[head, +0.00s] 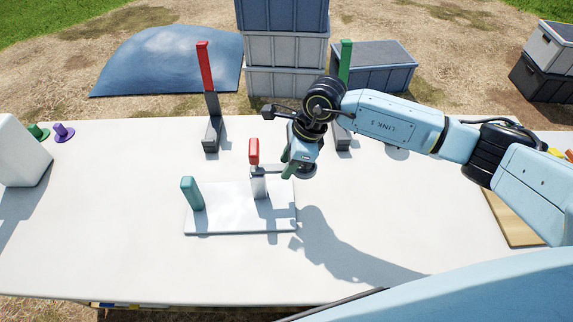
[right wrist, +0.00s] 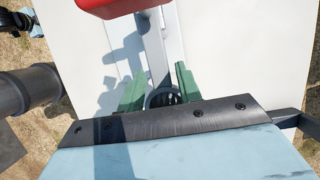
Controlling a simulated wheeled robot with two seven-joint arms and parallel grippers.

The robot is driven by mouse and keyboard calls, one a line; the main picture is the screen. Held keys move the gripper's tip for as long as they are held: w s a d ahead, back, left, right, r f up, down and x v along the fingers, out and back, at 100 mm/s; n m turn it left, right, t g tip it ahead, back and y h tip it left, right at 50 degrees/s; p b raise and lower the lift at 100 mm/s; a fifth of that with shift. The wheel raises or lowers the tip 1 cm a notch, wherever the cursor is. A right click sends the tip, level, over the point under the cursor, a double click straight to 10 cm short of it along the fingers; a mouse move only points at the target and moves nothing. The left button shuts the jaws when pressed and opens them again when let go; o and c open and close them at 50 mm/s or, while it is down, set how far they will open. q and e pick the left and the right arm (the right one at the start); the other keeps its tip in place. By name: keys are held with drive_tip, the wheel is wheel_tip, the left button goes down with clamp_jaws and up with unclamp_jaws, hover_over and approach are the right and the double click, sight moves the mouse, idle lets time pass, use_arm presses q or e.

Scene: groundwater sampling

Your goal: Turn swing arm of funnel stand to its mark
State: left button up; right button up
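The funnel stand has a white base plate (head: 230,222) on the table. A teal post (head: 192,194) stands at its left, and a grey post with a red top (head: 254,151) stands near its back right. A thin grey swing arm (head: 272,168) reaches right from that post. In the right wrist view the swing arm (right wrist: 154,50) ends in a ring (right wrist: 163,97). My right gripper (head: 289,168) is at the arm's outer end. Its green fingers (right wrist: 160,88) stand apart on either side of it, with gaps visible. My left gripper is out of view.
A red post (head: 205,70) and a green post (head: 346,62) stand on dark bases behind the stand. A white box (head: 20,150) and small green and purple pieces (head: 63,133) are at the left. The table's front is clear. A wooden board (head: 512,215) lies at the right.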

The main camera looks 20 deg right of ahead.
drive_tip(key=c, duration=0.5)
drive_tip(key=s+m+p, duration=0.1)
drive_tip(key=m, duration=0.1)
drive_tip(key=s+a+m+t+p, duration=0.1)
drive_tip(key=m, duration=0.1)
drive_tip(key=s+m+p, duration=0.1)
drive_tip(key=p, duration=0.1)
drive_tip(key=shift+s+a+m+t+h, duration=0.1)
drive_tip(key=shift+a+m+t+h, duration=0.3)
drive_tip(key=shift+c, duration=0.2)
